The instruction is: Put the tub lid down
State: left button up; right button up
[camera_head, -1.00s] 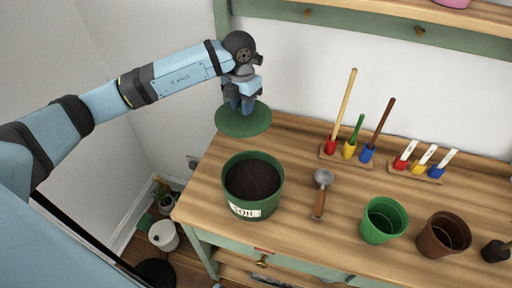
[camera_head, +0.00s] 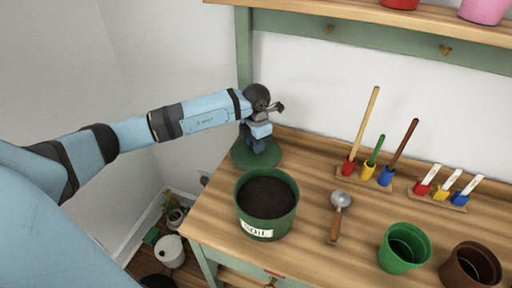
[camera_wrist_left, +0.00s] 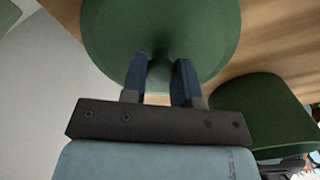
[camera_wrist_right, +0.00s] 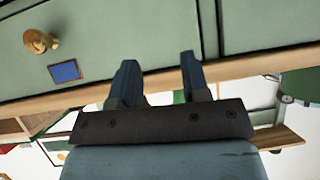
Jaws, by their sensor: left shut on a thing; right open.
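The tub lid (camera_head: 240,157) is a round green disc at the back left of the wooden bench, behind the green soil tub. My left gripper (camera_head: 257,147) is above it, shut on its middle. In the left wrist view the lid (camera_wrist_left: 205,35) fills the top, with the blue fingers of the left gripper (camera_wrist_left: 160,75) closed at its centre. The lid looks flat and at or very near the bench top; I cannot tell if it touches. The soil tub (camera_head: 268,198) is open, full of dark soil. My right gripper (camera_wrist_right: 160,80) is open and empty, facing the green drawer fronts.
A scoop (camera_head: 338,215) lies right of the tub. A green pot (camera_head: 404,248) and a brown pot (camera_head: 470,266) stand at the front right. Racks of coloured tools (camera_head: 365,178) and labels (camera_head: 440,195) stand at the back.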

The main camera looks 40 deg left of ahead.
pick_arm(q)
jog(key=shift+f, duration=0.8)
jog(key=shift+f, duration=0.1)
jog(key=o, duration=0.9)
notch_tip(320, 180, up, 12)
jog(key=shift+r+p, duration=0.15)
jog(key=shift+p, duration=0.35)
jog(key=shift+d, duration=0.1)
